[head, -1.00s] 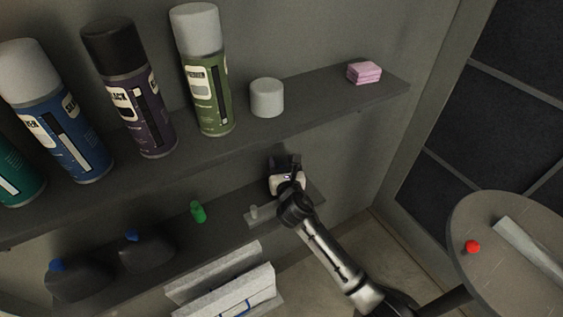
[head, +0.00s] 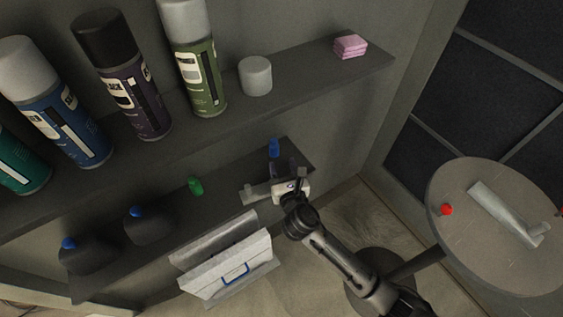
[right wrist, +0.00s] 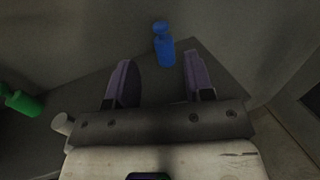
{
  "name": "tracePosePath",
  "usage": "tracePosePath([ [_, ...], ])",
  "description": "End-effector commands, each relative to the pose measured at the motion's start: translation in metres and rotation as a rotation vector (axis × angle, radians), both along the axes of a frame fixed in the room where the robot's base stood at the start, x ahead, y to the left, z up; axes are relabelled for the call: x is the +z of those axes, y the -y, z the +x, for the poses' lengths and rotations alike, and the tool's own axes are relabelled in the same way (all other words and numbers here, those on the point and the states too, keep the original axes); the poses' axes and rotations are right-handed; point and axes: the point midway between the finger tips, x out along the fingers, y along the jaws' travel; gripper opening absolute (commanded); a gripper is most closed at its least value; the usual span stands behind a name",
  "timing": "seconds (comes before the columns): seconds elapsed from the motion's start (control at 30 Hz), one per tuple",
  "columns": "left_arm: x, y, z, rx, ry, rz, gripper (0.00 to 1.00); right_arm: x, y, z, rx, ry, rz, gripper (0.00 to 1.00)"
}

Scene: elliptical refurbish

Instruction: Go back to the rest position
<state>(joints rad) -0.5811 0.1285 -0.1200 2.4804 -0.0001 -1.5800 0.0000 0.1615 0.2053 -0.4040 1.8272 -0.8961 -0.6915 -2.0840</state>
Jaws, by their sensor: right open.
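My right gripper (head: 284,172) is at the right end of the lower shelf (head: 222,190) in the head view. In the right wrist view its two fingers (right wrist: 158,82) stand apart with nothing between them. A blue bottle (right wrist: 164,44) stands on the shelf beyond the fingertips, apart from them; in the head view it shows just behind the gripper (head: 273,148). My left gripper is not in view.
A green bottle (head: 195,186) and dark jugs with blue caps (head: 148,226) stand on the lower shelf. The upper shelf (head: 300,75) holds spray cans, a white cup (head: 256,76) and pink sponges (head: 350,46). A white toolbox (head: 228,270) and round table (head: 500,255) are nearby.

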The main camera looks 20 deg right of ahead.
Motion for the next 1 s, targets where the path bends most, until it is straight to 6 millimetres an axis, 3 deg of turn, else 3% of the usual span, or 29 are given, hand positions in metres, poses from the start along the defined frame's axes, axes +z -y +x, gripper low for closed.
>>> tracePosePath([
  [0.57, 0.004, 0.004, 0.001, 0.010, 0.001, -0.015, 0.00, 0.001, 0.001, -0.004, -0.006, -0.005, 0.058, 0.48],
  [0.67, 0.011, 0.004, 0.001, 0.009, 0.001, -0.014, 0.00, 0.002, 0.004, -0.016, -0.027, -0.020, 0.218, 0.48],
  [0.77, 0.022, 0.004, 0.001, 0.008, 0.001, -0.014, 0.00, 0.001, 0.007, -0.036, -0.073, -0.046, 0.493, 0.48],
  [0.87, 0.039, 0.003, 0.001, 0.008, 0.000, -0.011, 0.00, -0.003, 0.016, -0.067, -0.174, -0.092, 0.822, 0.48],
  [1.0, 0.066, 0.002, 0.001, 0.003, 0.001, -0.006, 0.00, -0.012, 0.029, -0.125, -0.406, -0.154, 1.295, 0.48],
])
